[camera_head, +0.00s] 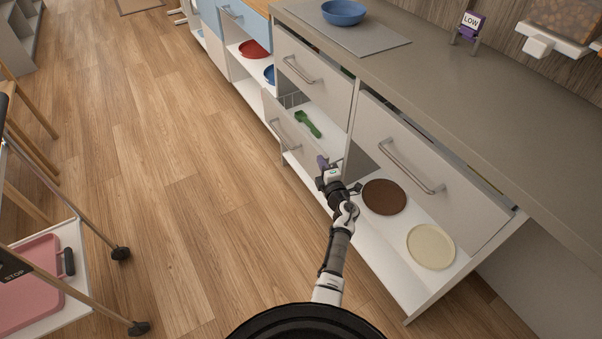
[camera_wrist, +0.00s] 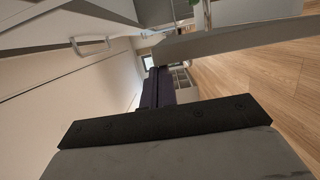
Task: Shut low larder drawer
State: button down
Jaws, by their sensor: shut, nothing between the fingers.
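The low drawer (camera_head: 284,142) stands pulled out below a handled upper drawer (camera_head: 311,72) in the head view. Its pale front has a bar handle (camera_head: 284,136), and a green utensil (camera_head: 308,124) lies inside. My gripper (camera_head: 322,162) is shut and empty, close to the right end of this drawer. I cannot tell whether it touches it. In the wrist view my dark fingers (camera_wrist: 158,78) point away from the camera, with pale cabinet panels around them.
A wide drawer (camera_head: 425,165) is on the right, above an open shelf with a brown plate (camera_head: 384,197) and a cream plate (camera_head: 431,247). A LOW sign (camera_head: 470,20) and blue bowl (camera_head: 344,12) stand on the counter. A trolley (camera_head: 75,300) is at left; the floor between is clear.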

jog(key=w+d+b, duration=0.2)
jog(key=w+d, duration=0.2)
jog(key=d, duration=0.3)
jog(key=shift+w, duration=0.3)
jog(key=shift+r, duration=0.1)
